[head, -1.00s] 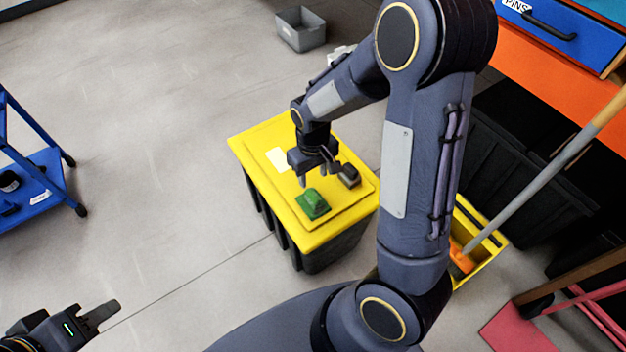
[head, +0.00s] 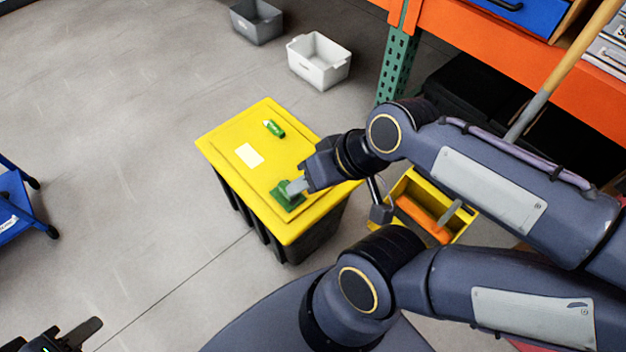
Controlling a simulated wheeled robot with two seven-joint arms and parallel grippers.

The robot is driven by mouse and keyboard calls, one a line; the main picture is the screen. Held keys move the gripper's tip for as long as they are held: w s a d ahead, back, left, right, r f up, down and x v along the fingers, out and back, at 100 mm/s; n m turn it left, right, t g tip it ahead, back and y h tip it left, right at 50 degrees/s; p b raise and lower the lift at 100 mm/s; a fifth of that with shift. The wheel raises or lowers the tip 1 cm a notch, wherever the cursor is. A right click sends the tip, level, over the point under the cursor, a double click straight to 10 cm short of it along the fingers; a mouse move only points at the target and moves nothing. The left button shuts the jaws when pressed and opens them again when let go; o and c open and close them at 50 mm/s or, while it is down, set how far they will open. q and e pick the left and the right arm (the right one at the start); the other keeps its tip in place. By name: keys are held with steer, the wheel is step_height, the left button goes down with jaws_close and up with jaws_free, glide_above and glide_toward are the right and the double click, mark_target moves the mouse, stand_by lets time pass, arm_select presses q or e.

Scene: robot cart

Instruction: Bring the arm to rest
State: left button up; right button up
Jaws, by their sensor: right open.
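My right arm comes in from the right edge and bends over the cart area. Its gripper (head: 300,186) is open and seen side-on at the right part of the yellow lid. Its fingertips overlap the edge of a green block (head: 282,199) in the picture; I cannot tell whether they touch it. My left gripper (head: 88,334) is at the bottom left corner, partly cut off by the frame, over the floor; its jaw opening is not clear.
The yellow lid (head: 222,148) tops a black bin and carries a green cylinder (head: 275,129). A yellow tray (head: 408,184) with an orange item is at right. A white bin (head: 318,72) and a grey bin (head: 257,30) stand behind. A blue cart (head: 14,212) is left; floor between is clear.

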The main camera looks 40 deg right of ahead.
steer(key=shift+s+a, duration=0.1)
steer(key=shift+s, duration=0.2)
steer(key=shift+r, duration=0.15)
step_height(320, 180, up, 24)
steer(key=p, duration=2.4)
steer(key=shift+r+p, duration=0.2)
steer(key=shift+p, duration=0.1)
